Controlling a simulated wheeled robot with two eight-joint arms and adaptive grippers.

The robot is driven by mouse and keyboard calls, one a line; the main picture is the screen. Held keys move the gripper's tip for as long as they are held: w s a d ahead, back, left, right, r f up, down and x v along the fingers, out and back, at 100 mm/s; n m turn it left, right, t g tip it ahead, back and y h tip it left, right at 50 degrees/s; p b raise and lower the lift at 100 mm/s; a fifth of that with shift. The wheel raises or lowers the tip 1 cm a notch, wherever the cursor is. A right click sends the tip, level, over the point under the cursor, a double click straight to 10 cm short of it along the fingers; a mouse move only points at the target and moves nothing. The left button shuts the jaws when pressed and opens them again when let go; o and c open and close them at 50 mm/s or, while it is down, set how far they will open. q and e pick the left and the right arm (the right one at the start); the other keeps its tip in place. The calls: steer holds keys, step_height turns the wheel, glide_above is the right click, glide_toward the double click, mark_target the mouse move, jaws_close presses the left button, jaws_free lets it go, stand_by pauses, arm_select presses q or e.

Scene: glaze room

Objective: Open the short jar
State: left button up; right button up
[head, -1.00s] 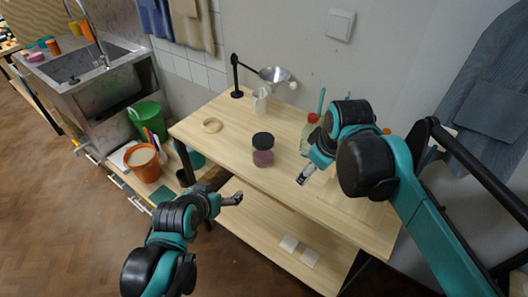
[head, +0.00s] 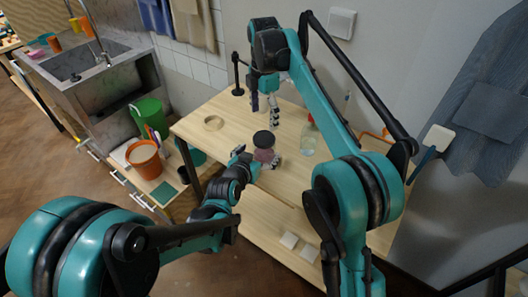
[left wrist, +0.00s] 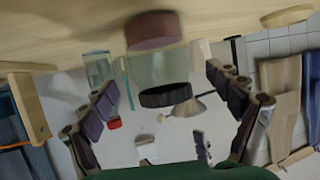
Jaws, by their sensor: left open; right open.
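The short jar (head: 265,155) stands upright on the wooden table, with a pinkish lower part and a black lid (head: 263,137) on top. In the left wrist view the jar (left wrist: 158,62) appears upside down, its lid at the bottom. My left gripper (head: 258,160) is open at the jar, one finger on each side of it; I cannot tell whether they touch it. My right gripper (head: 265,108) is open and empty, pointing down above the table, behind and above the jar in the head view. Its fingers also seem to show in the left wrist view (left wrist: 173,148), low beyond the lid.
A clear bottle (head: 309,140) stands right of the jar. A wooden ring (head: 214,123) lies at the table's left. A black lamp stand (head: 237,75) is at the back, partly hidden by my right arm. A lower shelf (head: 262,232) runs below. Bare tabletop shows left of the jar.

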arm_select(q)
steer(key=shift+x, duration=2.35)
steer(key=shift+c, duration=0.3)
